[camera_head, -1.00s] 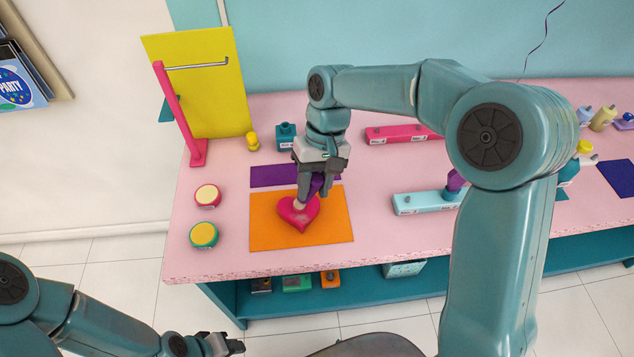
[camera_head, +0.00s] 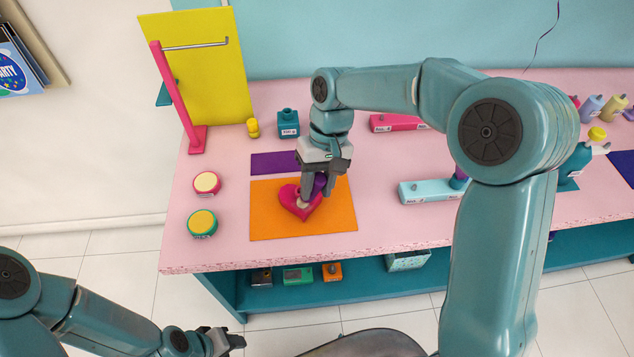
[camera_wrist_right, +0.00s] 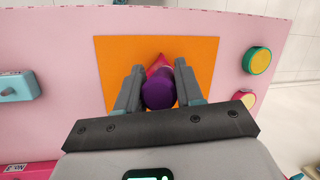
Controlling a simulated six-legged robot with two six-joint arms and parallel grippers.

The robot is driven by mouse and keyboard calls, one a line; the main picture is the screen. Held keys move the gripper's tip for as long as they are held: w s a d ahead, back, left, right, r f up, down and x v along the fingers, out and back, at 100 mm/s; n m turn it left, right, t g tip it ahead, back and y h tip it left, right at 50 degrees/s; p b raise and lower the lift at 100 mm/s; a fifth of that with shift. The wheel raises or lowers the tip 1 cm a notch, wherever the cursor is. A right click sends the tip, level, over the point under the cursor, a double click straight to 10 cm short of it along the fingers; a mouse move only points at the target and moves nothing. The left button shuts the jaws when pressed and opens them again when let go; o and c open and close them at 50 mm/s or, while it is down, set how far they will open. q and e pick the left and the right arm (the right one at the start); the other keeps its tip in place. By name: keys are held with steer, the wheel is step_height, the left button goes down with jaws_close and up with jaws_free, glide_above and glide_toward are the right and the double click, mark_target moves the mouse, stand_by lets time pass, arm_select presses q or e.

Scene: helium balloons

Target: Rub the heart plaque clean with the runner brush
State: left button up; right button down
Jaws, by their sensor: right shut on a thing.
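The heart plaque (camera_head: 296,210) is a pink-red heart lying on the orange mat (camera_head: 338,222), with a pale patch near its middle. Its tip also shows in the right wrist view (camera_wrist_right: 159,60). My right gripper (camera_head: 318,190) is shut on the purple runner brush (camera_head: 320,182), which is held upright over the heart's right side. In the right wrist view the brush's round purple top (camera_wrist_right: 158,90) sits between the two fingers. The brush's lower end is hidden, so I cannot tell whether it touches the plaque. My left gripper (camera_head: 222,342) is at the bottom left, away from the table; its jaws are unclear.
Two round tins (camera_head: 202,222) stand left of the mat. A pink stand (camera_head: 178,100) with a metal rod is behind them. A purple mat (camera_head: 272,163) lies behind the orange one. A light blue block (camera_head: 425,191) is to the right, partly behind my right arm.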

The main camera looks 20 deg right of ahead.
steer(key=shift+d, duration=0.1)
steer(key=shift+f, duration=0.2)
steer(key=shift+f+b, duration=0.25)
steer(key=shift+b, duration=0.15)
steer(key=shift+s+d+r, duration=0.1)
steer(key=shift+s+d, duration=0.1)
steer(key=shift+d, duration=0.4)
steer(key=shift+s+d+r, duration=0.1)
steer(key=shift+s+d, duration=0.05)
steer(key=shift+d, duration=0.4)
steer(key=shift+f, duration=0.25)
